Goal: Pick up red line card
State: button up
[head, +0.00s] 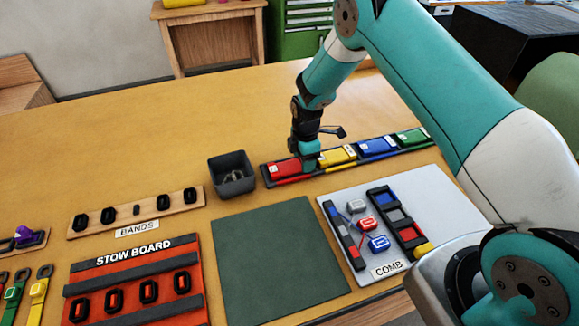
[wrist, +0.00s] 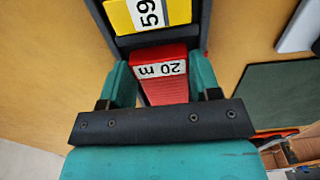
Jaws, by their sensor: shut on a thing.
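The red line card (head: 285,170) lies in the leftmost place of a dark rack (head: 268,182) at the back of the table. In the wrist view the red card (wrist: 168,90) carries a white label that reads "20 m", seen upside down. My gripper (head: 306,160) is at the red card's right part in the head view. In the wrist view my gripper (wrist: 150,82) has a teal finger on each side of the card and is shut on it. The card still appears to be within the rack; whether it touches the rack floor is hidden.
A yellow card (head: 337,156), a blue card (head: 377,147) and a green card (head: 410,138) share the rack. A dark bin (head: 232,173) stands just left. A green mat (head: 280,255), the comb board (head: 340,205) and the stow board (head: 135,255) lie nearer.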

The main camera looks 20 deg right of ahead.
jog(key=shift+r, duration=0.15)
jog(key=shift+r+p, duration=2)
jog(key=shift+r, duration=1.4)
jog(key=shift+s+d+f, duration=0.1)
